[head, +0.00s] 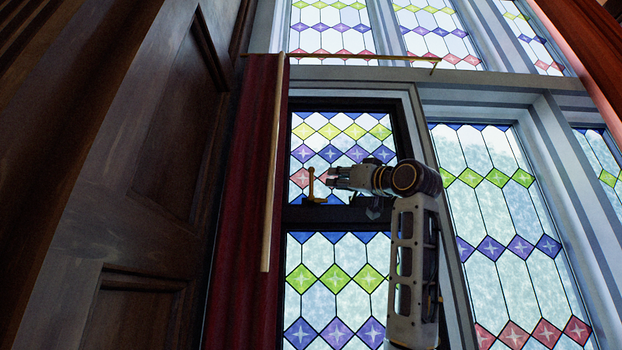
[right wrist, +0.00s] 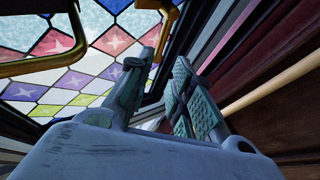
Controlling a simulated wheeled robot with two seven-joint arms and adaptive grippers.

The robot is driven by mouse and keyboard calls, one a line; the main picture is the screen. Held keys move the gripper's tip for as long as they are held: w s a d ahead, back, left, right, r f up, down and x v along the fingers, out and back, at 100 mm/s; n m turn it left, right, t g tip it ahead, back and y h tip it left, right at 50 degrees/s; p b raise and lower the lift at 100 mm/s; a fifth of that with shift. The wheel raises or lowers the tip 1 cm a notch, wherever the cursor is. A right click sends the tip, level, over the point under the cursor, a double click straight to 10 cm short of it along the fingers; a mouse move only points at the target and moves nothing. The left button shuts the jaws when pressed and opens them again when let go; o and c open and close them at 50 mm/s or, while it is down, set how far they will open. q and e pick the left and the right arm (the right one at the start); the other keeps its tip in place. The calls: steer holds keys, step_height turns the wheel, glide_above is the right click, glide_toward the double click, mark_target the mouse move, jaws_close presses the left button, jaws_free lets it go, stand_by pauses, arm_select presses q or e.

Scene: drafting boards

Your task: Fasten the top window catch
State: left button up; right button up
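The top window catch (head: 311,184) is a small brass lever. In the head view it stands upright from its base on the dark crossbar between the upper and lower stained-glass panes. My right gripper (head: 333,178) is just to the right of it, pointing left toward it. In the right wrist view my right gripper (right wrist: 164,62) has its two fingers apart, with nothing seen held between them. A brass lever (right wrist: 167,22) shows just beyond the fingertips; I cannot tell whether they touch. My left gripper is not in view.
A dark red curtain (head: 240,190) and a pale pole (head: 273,165) hang left of the window. A dark wooden panel (head: 120,150) fills the left side. Another brass bar (right wrist: 45,62) crosses the glass in the right wrist view. Tall fixed panes (head: 500,230) stand to the right.

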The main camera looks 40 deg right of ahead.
step_height(320, 180, up, 5)
steer(key=p, duration=0.6)
glide_above(312, 195)
steer(key=shift+w+d+r, duration=0.1)
steer(key=shift+w+d, duration=0.05)
steer(key=shift+w, duration=0.15)
steer(key=shift+c, duration=0.4)
jaws_close()
